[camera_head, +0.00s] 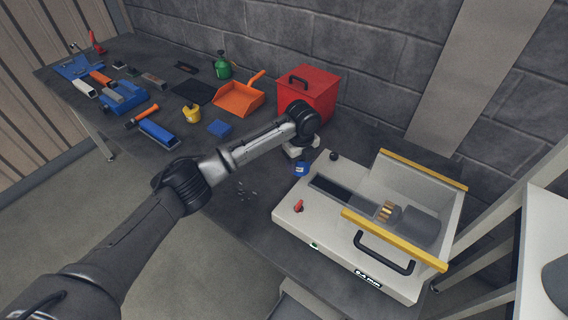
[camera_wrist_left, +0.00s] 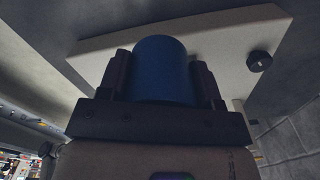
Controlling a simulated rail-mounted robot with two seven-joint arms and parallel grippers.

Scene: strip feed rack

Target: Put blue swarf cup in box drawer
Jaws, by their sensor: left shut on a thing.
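The blue swarf cup (camera_head: 301,169) is at the end of my left arm, beside the left end of the cream machine. My left gripper (camera_head: 300,152) is shut on it. In the left wrist view the cup (camera_wrist_left: 166,70) stands between the two dark fingers of the gripper (camera_wrist_left: 165,88). Whether the cup touches the bench is not clear. A pale drawer-like part (camera_head: 300,303) shows below the bench front at the bottom edge; its inside is mostly cut off, and I cannot tell if it is the box drawer. My right gripper is not in view.
The cream machine (camera_head: 290,222), with yellow-edged raised panels and a black handle, fills the right of the bench. A red box (camera_head: 318,88), orange dustpan (camera_head: 236,98), yellow container (camera_head: 192,114) and blue block (camera_head: 220,128) stand behind my arm. Small shavings (camera_head: 246,190) lie on the bench.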

